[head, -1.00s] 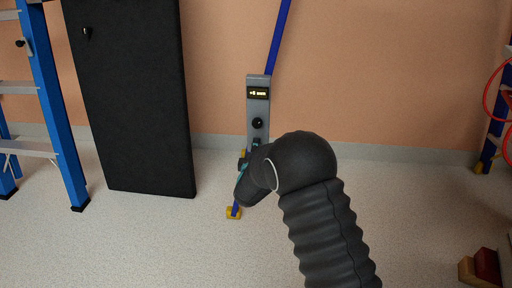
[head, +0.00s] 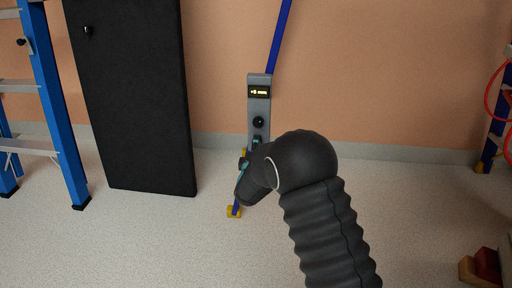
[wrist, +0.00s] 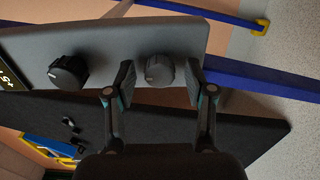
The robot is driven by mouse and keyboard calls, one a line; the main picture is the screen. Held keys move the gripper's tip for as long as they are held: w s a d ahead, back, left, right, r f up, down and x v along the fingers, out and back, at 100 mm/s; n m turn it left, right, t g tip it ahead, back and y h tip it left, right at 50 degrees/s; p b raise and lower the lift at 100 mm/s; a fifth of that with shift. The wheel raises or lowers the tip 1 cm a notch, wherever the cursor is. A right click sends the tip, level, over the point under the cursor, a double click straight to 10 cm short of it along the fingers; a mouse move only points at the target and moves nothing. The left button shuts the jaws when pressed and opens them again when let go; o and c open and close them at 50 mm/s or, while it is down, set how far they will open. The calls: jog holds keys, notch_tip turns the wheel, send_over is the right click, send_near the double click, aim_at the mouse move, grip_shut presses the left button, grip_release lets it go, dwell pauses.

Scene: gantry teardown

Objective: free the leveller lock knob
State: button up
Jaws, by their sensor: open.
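The leveller's grey panel (head: 259,103) stands on a blue leg, with a lit display (head: 258,92) and a black knob (head: 258,122) below it. In the wrist view the black knob (wrist: 68,72) is at left. A second, greyer knob (wrist: 158,69) sits further along the panel, with a pale mark on its face. My gripper (wrist: 161,83) is open, with one finger on each side of this grey knob and a gap showing on both sides. In the head view my gripper (head: 249,158) covers the panel's lower end, hiding the grey knob.
A black board (head: 135,100) leans on the wall to the left, beside a blue stepladder (head: 55,110). A blue upright with red hose (head: 500,110) stands at far right. Brown and red blocks (head: 482,270) lie at lower right. The floor between is clear.

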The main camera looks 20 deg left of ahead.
jog(key=v, duration=1.2)
jog(key=d+r+m+g+p, duration=0.1)
jog(key=d+r+m+g, duration=0.1)
jog(key=d+r+m, duration=0.45)
jog(key=d+r+m+g+h, duration=0.1)
jog(key=d+r+m+g, duration=0.2)
jog(key=d, duration=0.7)
jog(key=d+r+m+g+p, duration=0.1)
jog(key=d+r+m, duration=0.4)
jog(key=d+r, duration=0.25)
jog(key=s+d+m+g+h, duration=0.1)
jog(key=s+d+m+g, duration=0.1)
jog(key=s+d, duration=0.3)
jog(key=s+d+r+m+g+h+p, duration=0.1)
jog(key=s+d, duration=0.5)
jog(key=s, duration=0.8)
jog(key=s+d+r+m+g+h, duration=0.1)
jog(key=s+d+m+g, duration=0.2)
jog(key=s, duration=0.6)
jog(key=d, duration=0.2)
jog(key=shift+s+d, duration=0.35)
jog(key=shift+s, duration=0.05)
